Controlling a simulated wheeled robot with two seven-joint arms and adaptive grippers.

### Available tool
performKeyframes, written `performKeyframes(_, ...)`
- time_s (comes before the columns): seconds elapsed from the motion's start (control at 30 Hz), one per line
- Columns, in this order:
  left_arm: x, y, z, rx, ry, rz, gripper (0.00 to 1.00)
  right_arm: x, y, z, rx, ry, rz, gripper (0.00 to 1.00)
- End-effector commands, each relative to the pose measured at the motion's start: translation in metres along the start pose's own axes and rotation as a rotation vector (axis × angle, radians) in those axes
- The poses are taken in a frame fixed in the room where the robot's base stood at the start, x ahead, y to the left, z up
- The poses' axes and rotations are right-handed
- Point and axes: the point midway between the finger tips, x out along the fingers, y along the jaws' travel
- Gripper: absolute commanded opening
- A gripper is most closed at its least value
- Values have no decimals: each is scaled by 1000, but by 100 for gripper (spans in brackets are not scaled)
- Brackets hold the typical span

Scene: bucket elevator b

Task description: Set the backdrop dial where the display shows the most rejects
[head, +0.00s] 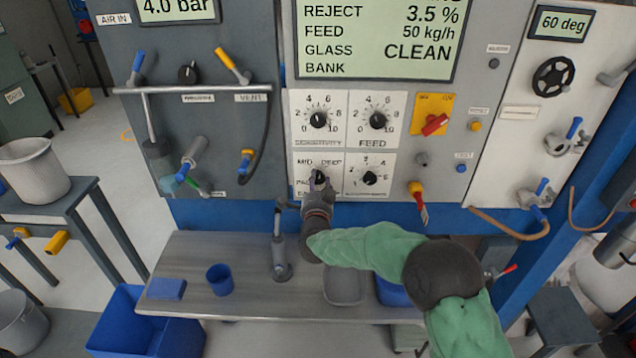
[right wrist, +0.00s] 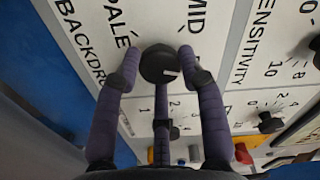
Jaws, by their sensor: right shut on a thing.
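The backdrop dial (head: 319,174) is the lower-left knob on the white control panel, with PALE, MID and DEEP printed round it. My right gripper (head: 319,186) is shut on it and covers its lower part. In the right wrist view, my right gripper's fingers (right wrist: 162,80) hold the black knob (right wrist: 158,62) from both sides. Its white mark points right there, away from PALE; the exact setting is hard to tell. The display (head: 380,40) reads REJECT 3.5 %, FEED 50 kg/h and GLASS CLEAN; its top is cut off. My left gripper is not in view.
A grey bench (head: 215,260) below carries a blue cup (head: 220,279) and a grey post (head: 281,258). A red-handled switch (head: 434,124) is to the right.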

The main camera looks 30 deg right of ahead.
Motion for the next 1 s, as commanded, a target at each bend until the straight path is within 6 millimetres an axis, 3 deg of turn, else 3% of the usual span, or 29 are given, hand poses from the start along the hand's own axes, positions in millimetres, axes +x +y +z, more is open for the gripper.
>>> performKeyframes(1.0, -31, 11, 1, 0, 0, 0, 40, 0, 1, 1, -969, -5, 2, 8)
